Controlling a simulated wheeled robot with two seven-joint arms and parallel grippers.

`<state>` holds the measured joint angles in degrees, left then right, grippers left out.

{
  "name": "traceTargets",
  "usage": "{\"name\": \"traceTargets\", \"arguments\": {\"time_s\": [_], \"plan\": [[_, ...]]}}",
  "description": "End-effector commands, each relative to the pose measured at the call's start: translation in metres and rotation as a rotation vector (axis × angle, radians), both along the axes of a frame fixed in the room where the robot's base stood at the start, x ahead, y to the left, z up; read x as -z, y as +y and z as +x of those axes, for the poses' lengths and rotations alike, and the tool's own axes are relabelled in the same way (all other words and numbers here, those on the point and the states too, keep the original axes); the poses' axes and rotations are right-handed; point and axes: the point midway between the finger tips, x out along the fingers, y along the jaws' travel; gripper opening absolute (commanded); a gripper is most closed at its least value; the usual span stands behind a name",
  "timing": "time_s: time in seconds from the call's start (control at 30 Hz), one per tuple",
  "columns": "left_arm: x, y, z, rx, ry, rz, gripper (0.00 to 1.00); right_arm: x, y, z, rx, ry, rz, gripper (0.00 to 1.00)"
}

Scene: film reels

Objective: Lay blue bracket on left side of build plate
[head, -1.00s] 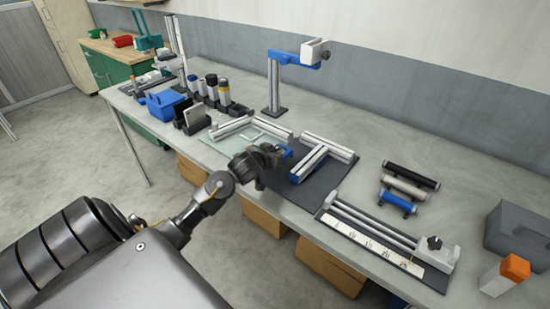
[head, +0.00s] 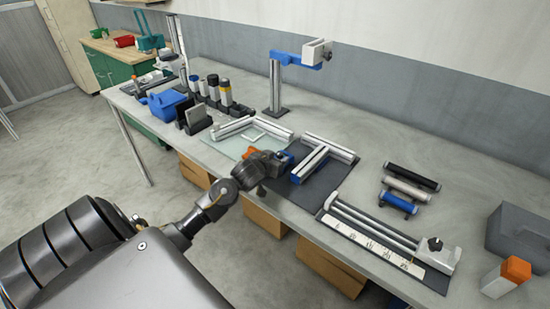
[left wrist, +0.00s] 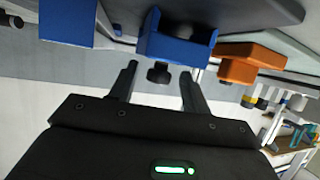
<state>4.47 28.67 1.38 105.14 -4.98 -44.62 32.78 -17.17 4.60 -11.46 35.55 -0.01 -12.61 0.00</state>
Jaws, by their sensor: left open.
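My left gripper (head: 281,162) is open at the near edge of the bench, beside the dark plate (head: 325,187). In the left wrist view, its fingers (left wrist: 160,72) point at the blue bracket (left wrist: 175,42), a U-shaped piece with a dark knob. The knob shows between the fingertips; I cannot tell whether they touch it. In the head view the blue bracket (head: 287,156) is partly hidden by the gripper. An orange bracket (left wrist: 248,68) is beside it in the wrist view. I cannot tell whether the dark plate or the pale plate (head: 222,148) is the build plate. My right gripper is not in view.
Aluminium profiles in a T (head: 322,150) lie on the dark plate, and one has a blue end (left wrist: 68,20). A blue-armed post (head: 275,85) stands behind. Rollers (head: 410,183) and a railed fixture (head: 375,235) are to the right. The bench behind the rollers is clear.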

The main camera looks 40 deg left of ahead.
Motion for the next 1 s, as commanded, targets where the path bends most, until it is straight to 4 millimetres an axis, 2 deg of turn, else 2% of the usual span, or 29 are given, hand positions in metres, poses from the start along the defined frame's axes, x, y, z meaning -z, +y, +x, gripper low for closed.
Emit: {"name": "traceTargets", "arguments": {"time_s": [0.17, 0.6, 0.8, 1.0], "plan": [[-0.006, -0.003, -0.011, 0.001, -0.001, 0.001, 0.48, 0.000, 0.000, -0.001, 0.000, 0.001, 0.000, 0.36], [-0.040, -0.020, -0.090, 0.001, 0.000, 0.001, 0.48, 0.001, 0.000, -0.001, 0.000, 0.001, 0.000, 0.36], [-0.048, -0.023, -0.106, 0.001, -0.001, 0.001, 0.48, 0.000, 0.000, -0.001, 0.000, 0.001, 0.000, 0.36], [-0.048, -0.024, -0.108, 0.000, 0.000, 0.000, 0.48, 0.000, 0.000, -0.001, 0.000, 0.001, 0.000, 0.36]]}}
